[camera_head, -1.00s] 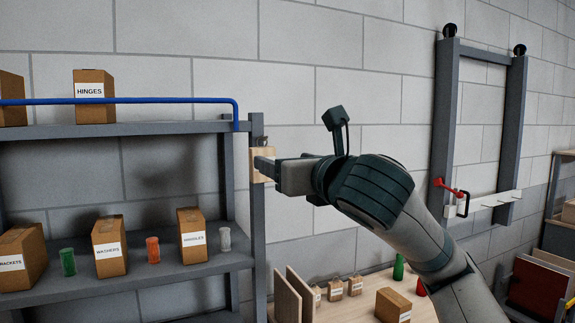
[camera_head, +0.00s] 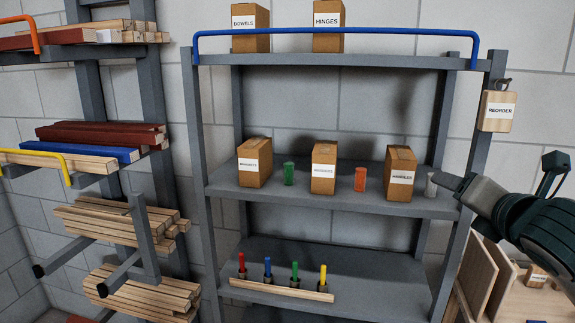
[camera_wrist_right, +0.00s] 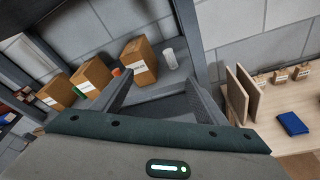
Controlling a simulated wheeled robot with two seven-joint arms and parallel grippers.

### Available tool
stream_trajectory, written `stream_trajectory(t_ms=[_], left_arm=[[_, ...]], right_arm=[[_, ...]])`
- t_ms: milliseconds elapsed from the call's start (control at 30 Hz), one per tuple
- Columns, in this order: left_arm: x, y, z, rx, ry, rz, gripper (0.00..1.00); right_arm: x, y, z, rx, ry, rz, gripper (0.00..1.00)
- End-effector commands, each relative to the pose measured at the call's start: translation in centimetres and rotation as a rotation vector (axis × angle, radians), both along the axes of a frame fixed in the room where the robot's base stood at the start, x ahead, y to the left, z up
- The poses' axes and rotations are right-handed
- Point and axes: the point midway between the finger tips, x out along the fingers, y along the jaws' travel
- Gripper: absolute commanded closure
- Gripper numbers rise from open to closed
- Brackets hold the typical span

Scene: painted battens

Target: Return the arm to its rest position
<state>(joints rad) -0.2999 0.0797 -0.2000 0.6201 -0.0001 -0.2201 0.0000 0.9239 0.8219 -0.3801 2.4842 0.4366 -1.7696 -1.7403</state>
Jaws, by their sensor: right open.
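My right arm (camera_head: 535,222) comes in from the right edge in the head view. Its gripper (camera_head: 447,184) is in front of the right post of the grey shelf, level with the middle board. In the right wrist view the gripper (camera_wrist_right: 160,92) has its two fingers spread apart with nothing between them. The shelf's post and middle board show beyond the fingers. In the head view the fingertips overlap a pale clear cup (camera_head: 430,187); I cannot tell the gap between them. My left gripper is not in view.
The grey shelf (camera_head: 330,207) holds labelled boxes, cups and coloured markers. A wooden REORDER block (camera_head: 497,111) hangs on its right post, above my gripper. A blue rail (camera_head: 340,33) crosses the top. Battens lie on a rack at left. A bench (camera_wrist_right: 275,132) stands at right.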

Motion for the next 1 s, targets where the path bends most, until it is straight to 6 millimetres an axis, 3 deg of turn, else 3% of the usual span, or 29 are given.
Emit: stream_trajectory(t_ms=[33,267,467,767,1000], left_arm=[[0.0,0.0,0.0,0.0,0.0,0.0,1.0],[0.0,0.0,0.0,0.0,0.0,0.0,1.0],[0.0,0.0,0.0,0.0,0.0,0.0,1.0],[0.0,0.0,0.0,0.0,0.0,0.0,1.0],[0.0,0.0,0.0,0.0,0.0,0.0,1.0]], right_arm=[[0.3,0.8,-2.6,0.07,0.033,-0.002,0.33],[0.1,3.4,-12.2,0.401,0.145,-0.066,0.33],[-1.7,5.3,-20.5,0.684,0.245,-0.174,0.33],[-7.0,7.5,-32.2,1.087,0.382,-0.432,0.33],[-13.4,8.9,-40.6,1.369,0.457,-0.719,0.33]])
